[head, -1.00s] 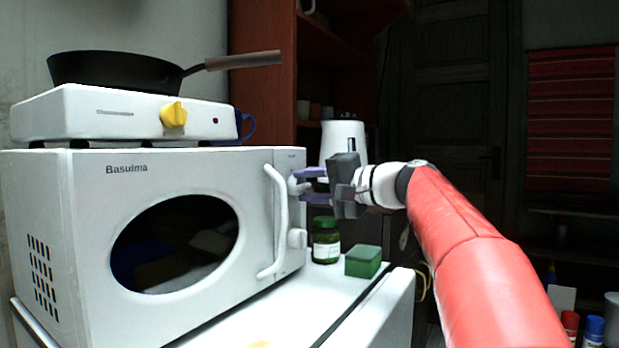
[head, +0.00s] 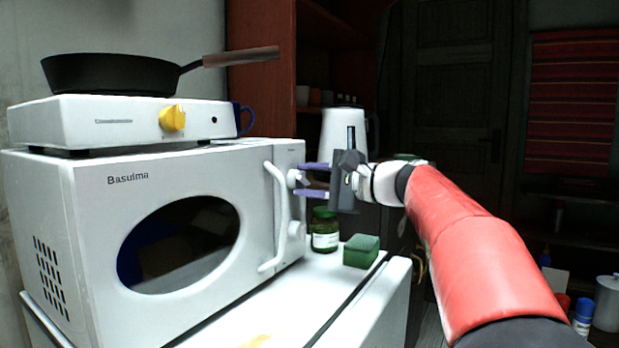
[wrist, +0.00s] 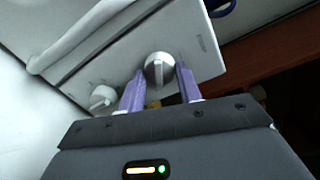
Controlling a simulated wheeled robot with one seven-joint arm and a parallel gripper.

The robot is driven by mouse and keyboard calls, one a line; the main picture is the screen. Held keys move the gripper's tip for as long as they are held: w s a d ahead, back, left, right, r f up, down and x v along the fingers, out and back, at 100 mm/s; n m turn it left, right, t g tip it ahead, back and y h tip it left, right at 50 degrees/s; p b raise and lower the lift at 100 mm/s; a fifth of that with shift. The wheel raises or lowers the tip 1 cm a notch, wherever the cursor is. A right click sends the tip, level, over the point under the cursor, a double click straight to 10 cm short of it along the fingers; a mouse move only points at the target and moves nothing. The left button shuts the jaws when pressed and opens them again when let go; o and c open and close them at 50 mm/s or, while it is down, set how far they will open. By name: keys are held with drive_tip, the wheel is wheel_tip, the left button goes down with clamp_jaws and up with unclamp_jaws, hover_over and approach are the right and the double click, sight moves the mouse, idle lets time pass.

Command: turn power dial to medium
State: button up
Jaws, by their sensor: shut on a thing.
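The white microwave (head: 90,210) has two white dials on its right-hand panel. The upper dial (head: 292,178) is at my fingertips, and the lower dial (head: 296,230) is free below it. My gripper (head: 299,179) reaches in from the right, one purple finger above the upper dial and one below. In the wrist view my gripper (wrist: 160,71) is shut on the upper dial (wrist: 158,70), with a finger on each side. The lower dial (wrist: 103,97) shows to the left there. The dial markings are too small to read.
The door handle (head: 279,222) runs just left of the dials. A green-lidded jar (head: 324,230) and a green box (head: 361,251) stand below my gripper, with a white kettle (head: 340,135) behind. A stove (head: 80,122) with a black pan (head: 110,75) sits on the microwave.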

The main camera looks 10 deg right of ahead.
idle(0.3)
drive_tip(key=o, duration=1)
drive_tip(key=shift+d, duration=0.1)
drive_tip(key=b+v, duration=0.1)
drive_tip(key=v, duration=0.6)
drive_tip(key=shift+s+d, duration=0.25)
drive_tip(key=shift+s, duration=0.05)
